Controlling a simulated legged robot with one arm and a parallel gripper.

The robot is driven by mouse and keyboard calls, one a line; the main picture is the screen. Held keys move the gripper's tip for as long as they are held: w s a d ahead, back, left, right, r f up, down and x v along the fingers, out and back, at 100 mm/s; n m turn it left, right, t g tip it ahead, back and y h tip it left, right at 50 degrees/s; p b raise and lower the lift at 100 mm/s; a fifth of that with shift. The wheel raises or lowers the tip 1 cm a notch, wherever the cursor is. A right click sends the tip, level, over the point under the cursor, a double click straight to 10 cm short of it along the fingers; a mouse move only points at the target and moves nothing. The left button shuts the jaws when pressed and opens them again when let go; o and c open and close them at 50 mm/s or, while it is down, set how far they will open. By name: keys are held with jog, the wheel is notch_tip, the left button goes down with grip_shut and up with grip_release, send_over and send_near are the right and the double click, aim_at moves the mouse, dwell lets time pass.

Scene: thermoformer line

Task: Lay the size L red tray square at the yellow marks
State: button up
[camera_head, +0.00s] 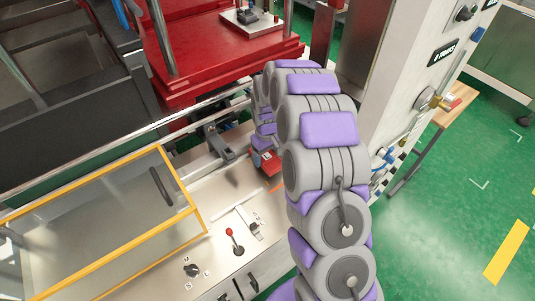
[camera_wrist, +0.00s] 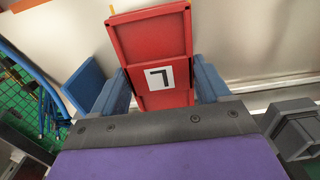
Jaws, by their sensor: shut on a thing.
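The red tray (camera_wrist: 150,38) fills the upper middle of the wrist view, with a white label (camera_wrist: 159,78) bearing a black L that appears upside down. My gripper (camera_wrist: 161,80) is shut on it, with one blue finger on each side. In the head view the red tray (camera_head: 266,164) shows small beside my arm, over the metal bench. A small yellow mark (camera_wrist: 112,9) shows just past the tray's far left corner. I cannot tell whether the tray touches the bench, and other marks may be hidden under it.
A yellow-framed clear guard (camera_head: 120,225) stands at the left. A red-knobbed lever (camera_head: 230,238) and a selector knob (camera_head: 192,270) sit on the metal bench (camera_head: 195,240). A large red machine block (camera_head: 205,55) is behind, and a panelled post (camera_head: 405,75) at the right.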

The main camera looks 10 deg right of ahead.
jog(key=shift+a, duration=0.1)
jog(key=shift+d+f, duration=0.2)
jog(key=shift+d, duration=0.6)
jog(key=shift+a+f, duration=0.45)
jog(key=shift+a, duration=0.2)
jog(key=shift+d+f, duration=0.5)
jog(key=shift+a+f, duration=0.35)
jog(key=o, duration=1.1)
jog(key=shift+o, duration=1.4)
jog(key=shift+d, duration=0.2)
jog(key=shift+r, duration=0.1)
notch_tip(320, 180, up, 17)
jog(key=p, duration=0.2)
